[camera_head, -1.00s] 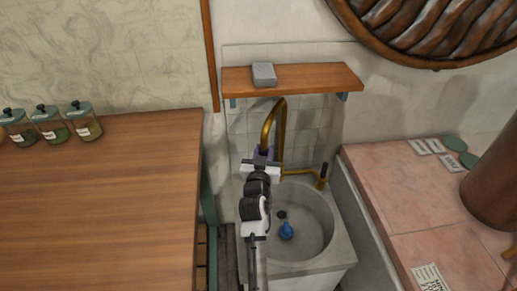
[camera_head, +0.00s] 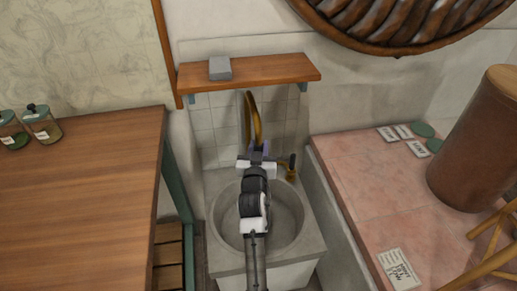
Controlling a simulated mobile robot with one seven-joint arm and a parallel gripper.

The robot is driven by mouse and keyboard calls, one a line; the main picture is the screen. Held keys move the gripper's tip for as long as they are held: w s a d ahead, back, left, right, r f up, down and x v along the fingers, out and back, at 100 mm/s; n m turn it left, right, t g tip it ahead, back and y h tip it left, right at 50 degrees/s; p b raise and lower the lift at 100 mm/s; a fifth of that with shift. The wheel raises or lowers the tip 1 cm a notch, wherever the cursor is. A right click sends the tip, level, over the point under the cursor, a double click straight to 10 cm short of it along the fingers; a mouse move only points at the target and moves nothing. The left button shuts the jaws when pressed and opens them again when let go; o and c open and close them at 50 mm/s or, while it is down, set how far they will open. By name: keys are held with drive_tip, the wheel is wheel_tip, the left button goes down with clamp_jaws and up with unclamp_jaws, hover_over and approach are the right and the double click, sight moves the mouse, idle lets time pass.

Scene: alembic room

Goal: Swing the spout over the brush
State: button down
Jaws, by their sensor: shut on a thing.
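The brass spout (camera_head: 252,112) rises behind the basin and arches forward over it. Its lower end runs down to my gripper (camera_head: 259,151), which is shut on it; the jaws hide the tip. My arm reaches up the middle of the picture, across the round grey sink (camera_head: 291,213). The small blue thing in the basin, probably the brush, does not show now; my arm seems to cover it. I cannot tell how the spout's tip lines up with it.
A wooden shelf (camera_head: 275,70) holding a grey block (camera_head: 220,68) hangs above the sink. A tap handle (camera_head: 291,167) stands right of the spout. A wooden counter (camera_head: 80,200) is at left, a pink tiled counter (camera_head: 375,195) with a brown cylinder (camera_head: 470,155) at right.

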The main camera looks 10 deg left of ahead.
drive_tip(key=shift+d, duration=0.25)
idle(0.3)
drive_tip(key=c, duration=1.1)
unclamp_jaws()
drive_tip(key=shift+w, duration=0.1)
drive_tip(key=shift+c, duration=0.2)
drive_tip(key=shift+s, duration=0.2)
